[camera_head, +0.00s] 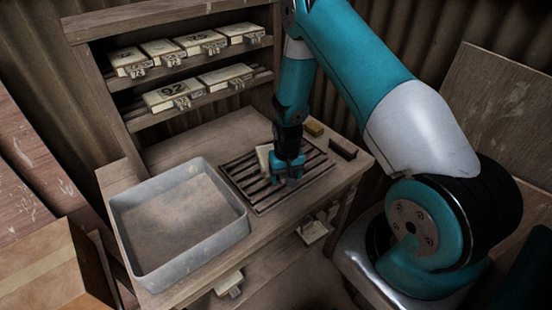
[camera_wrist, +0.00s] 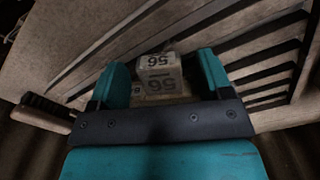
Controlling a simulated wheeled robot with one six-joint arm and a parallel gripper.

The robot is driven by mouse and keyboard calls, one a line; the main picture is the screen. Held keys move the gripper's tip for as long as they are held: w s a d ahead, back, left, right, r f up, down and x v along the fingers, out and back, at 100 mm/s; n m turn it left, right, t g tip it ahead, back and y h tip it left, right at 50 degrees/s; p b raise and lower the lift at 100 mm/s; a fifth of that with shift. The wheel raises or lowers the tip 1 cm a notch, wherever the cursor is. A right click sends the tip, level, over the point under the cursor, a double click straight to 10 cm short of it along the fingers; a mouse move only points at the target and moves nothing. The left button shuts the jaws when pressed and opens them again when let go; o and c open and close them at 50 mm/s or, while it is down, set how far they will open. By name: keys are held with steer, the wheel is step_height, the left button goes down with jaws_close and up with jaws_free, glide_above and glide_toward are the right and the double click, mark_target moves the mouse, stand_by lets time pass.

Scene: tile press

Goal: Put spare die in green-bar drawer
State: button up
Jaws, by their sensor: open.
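My gripper (camera_head: 287,172) is low over the slatted rack on the bench, pointing down. In the wrist view its two teal fingers (camera_wrist: 158,78) are open, one on each side of a cream block marked 56 (camera_wrist: 160,80), probably the spare die. I see no clear grip on it. In the head view a cream piece (camera_head: 263,157) shows just left of the gripper, partly hidden by it. Under the bench front are two pale pulls or tags, one at the left (camera_head: 228,284) and one at the right (camera_head: 313,232). I cannot make out a green bar on either.
A grey, open tray (camera_head: 247,222) takes up the left of the bench. The slatted rack (camera_head: 246,196) lies beside it. Shelves (camera_head: 200,98) at the back hold several numbered dies.

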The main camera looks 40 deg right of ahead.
steer(key=shift+c, duration=0.2)
jaws_close()
steer(key=shift+r, duration=0.1)
step_height(320, 180, up, 20)
steer(key=b, duration=0.3)
steer(key=s+a+f+n, duration=0.1)
steer(key=a+f, duration=0.1)
steer(key=f, duration=0.3)
steer(key=s+a+f+n, duration=0.1)
steer(key=s+a+f, duration=0.1)
steer(key=f, duration=0.3)
steer(key=s+a+f+n, duration=0.1)
steer(key=a+f+n, duration=0.1)
steer(key=a+f, duration=0.2)
step_height(320, 180, down, 2)
steer(key=shift+s+f, duration=0.1)
steer(key=shift+s, duration=0.05)
